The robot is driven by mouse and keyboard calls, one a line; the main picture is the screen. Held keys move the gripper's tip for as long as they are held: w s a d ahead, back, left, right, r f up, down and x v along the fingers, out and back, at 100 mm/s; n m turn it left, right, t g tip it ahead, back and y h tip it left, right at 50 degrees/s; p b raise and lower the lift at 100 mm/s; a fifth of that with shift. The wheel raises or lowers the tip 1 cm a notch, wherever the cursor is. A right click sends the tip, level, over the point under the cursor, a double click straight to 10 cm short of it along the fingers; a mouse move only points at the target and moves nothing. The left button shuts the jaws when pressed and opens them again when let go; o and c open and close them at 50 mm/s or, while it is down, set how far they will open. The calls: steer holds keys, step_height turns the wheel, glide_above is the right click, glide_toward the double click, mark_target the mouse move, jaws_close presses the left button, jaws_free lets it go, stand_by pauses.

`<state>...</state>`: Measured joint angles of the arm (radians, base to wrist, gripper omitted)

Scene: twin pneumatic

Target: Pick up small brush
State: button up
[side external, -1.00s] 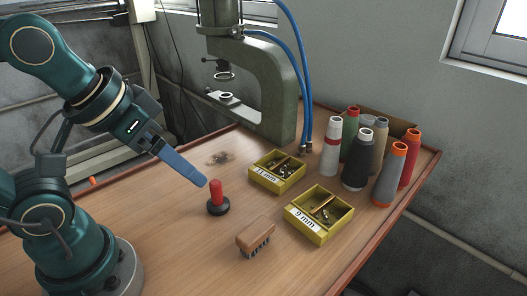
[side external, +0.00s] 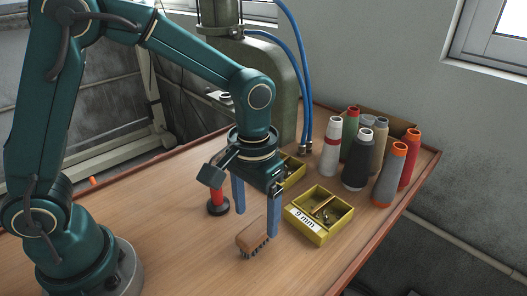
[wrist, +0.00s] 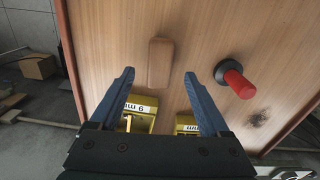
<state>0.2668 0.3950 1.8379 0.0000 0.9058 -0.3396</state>
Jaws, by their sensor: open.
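The small brush (side external: 253,240) has a wooden back and dark bristles. It lies bristles down on the table near the front. In the wrist view its wooden back (wrist: 160,63) shows beyond the fingertips, roughly between their lines. My gripper (side external: 256,222) points down with its blue fingers spread wide and nothing between them. In the side view its right finger is just above and right of the brush; the left finger is behind it. In the wrist view my gripper (wrist: 158,75) is open, apart from the brush.
A red-handled stamp (side external: 217,199) with a black base stands left of the brush. The yellow 9 mm box (side external: 320,233) is to the right; another yellow box (side external: 291,170) is partly hidden behind my gripper. Several thread cones (side external: 357,160) and a green press (side external: 280,75) stand behind.

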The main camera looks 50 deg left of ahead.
mark_target(256, 229)
steer(key=shift+f, duration=2.5)
jaws_close()
steer(key=shift+r, duration=0.1)
steer(key=shift+r, duration=0.45)
steer(key=r, duration=0.2)
steer(key=a+r, duration=0.1)
steer(key=shift+r, duration=0.4)
steer(key=s+a+r, duration=0.1)
steer(key=a+r, duration=0.5)
steer(key=a, duration=0.4)
steer(key=shift+s+a, duration=0.3)
steer(key=shift+r, duration=0.1)
